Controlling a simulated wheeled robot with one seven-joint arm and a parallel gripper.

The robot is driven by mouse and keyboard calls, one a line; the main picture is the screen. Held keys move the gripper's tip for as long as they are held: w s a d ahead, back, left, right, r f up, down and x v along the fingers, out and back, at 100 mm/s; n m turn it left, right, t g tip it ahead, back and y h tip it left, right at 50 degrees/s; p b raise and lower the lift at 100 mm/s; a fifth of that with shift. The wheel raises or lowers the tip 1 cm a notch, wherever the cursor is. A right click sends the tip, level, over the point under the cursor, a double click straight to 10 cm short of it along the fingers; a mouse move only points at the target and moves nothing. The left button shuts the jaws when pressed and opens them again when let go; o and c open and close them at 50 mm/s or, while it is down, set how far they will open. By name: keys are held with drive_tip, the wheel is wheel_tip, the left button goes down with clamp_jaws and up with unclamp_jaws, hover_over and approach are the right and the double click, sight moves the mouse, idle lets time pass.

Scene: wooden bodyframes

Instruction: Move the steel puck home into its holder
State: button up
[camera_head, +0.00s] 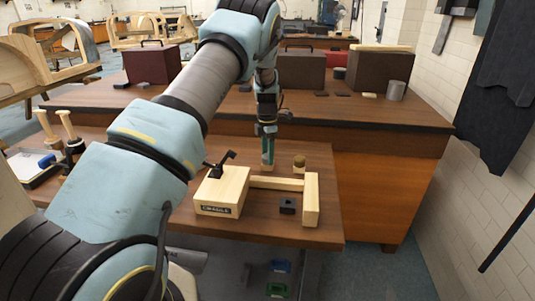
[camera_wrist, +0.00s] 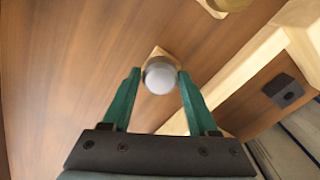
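A round pale-grey puck (camera_wrist: 160,76) shows in the wrist view between my fingertips, which stand apart on either side of it. A small wooden piece (camera_wrist: 163,51) shows just behind it; I cannot tell whether the puck rests on it. In the head view my gripper (camera_head: 268,160) points down at the front bench, and its fingers hide the puck. The fingertips are very close to the puck's sides; whether they press on it is unclear. I cannot tell for certain which piece is the puck's holder.
A wooden frame with a labelled block (camera_head: 221,192) and black clamp stands left and in front of my gripper. A small wooden piece with a brown round top (camera_head: 299,161) is to its right. A dark holed block (camera_head: 287,205) lies inside the frame. Mallets (camera_head: 70,130) stand at left.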

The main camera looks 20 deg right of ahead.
drive_tip(key=o, duration=0.4)
wheel_tip(320, 180, up, 11)
drive_tip(key=b, duration=0.3)
idle(0.3)
idle(0.4)
